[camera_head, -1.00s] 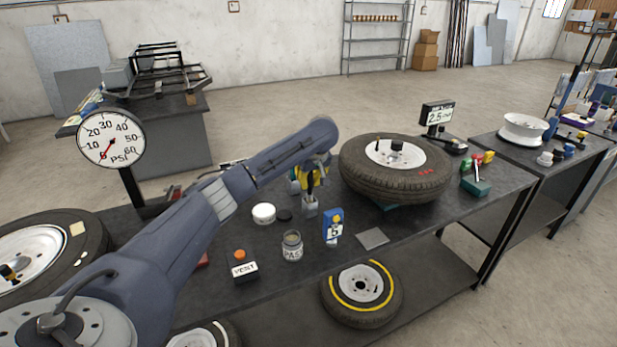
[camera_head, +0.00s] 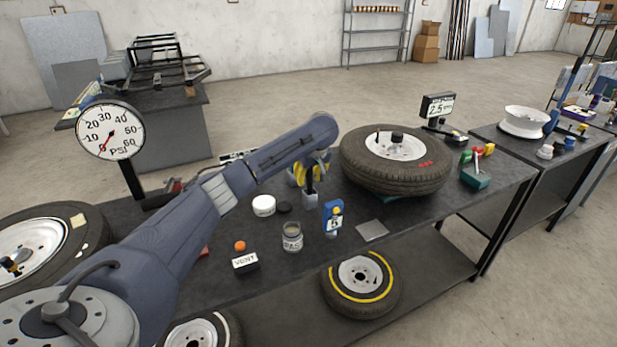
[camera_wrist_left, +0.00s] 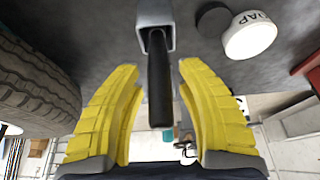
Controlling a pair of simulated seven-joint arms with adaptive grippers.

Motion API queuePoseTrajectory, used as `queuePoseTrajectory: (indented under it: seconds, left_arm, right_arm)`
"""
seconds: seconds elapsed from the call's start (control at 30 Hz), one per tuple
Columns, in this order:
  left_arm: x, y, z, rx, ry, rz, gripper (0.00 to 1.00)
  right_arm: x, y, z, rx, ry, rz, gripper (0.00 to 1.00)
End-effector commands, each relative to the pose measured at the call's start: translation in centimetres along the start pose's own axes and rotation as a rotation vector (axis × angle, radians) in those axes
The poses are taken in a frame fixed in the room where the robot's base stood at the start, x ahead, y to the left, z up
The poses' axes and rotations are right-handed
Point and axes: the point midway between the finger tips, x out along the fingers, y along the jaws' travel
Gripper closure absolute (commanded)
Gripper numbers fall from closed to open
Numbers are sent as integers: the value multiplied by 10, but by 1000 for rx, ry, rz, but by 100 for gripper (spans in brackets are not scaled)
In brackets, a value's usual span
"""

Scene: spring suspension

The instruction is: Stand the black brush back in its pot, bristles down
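The black brush (camera_wrist_left: 159,85) stands in a small grey square pot (camera_wrist_left: 156,12), with its handle sticking out and its bristle end hidden inside. In the head view the dark handle (camera_head: 310,181) rises from the pot (camera_head: 310,201) on the bench. My left gripper (camera_wrist_left: 158,80) has its yellow fingers apart on both sides of the handle, with a visible gap on each side. In the head view the left gripper (camera_head: 311,176) is partly hidden by my own arm. My right gripper is in neither view.
A white tub (camera_head: 263,205) and black lid (camera_head: 284,207) lie left of the pot. A paste jar (camera_head: 292,238), a blue device (camera_head: 333,218) and a flat grey plate (camera_head: 372,231) are in front. A large tyre (camera_head: 395,163) lies close on the right.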

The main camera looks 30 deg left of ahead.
Motion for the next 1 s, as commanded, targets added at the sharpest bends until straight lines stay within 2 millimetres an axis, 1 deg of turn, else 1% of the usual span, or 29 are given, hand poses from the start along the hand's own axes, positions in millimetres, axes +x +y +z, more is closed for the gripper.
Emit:
queuePoseTrajectory:
  seconds: [0.2,0.27,0.37,0.43,0.57,0.8,1.0]
  left_arm:
    - [0,0,0,0,0,0,58]
    - [0,0,0,0,0,0,58]
    - [-5,0,0,0,0,1,58]
    - [-11,1,-1,1,0,3,58]
    - [-30,1,-1,1,1,3,58]
    - [-74,1,-1,1,3,3,58]
    - [-102,0,-1,0,2,2,58]
  right_arm:
    - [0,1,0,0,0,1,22]
    - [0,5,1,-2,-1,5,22]
    - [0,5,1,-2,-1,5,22]
    - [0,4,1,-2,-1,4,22]
    - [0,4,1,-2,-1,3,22]
    - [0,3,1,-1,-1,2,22]
    - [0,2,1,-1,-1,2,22]
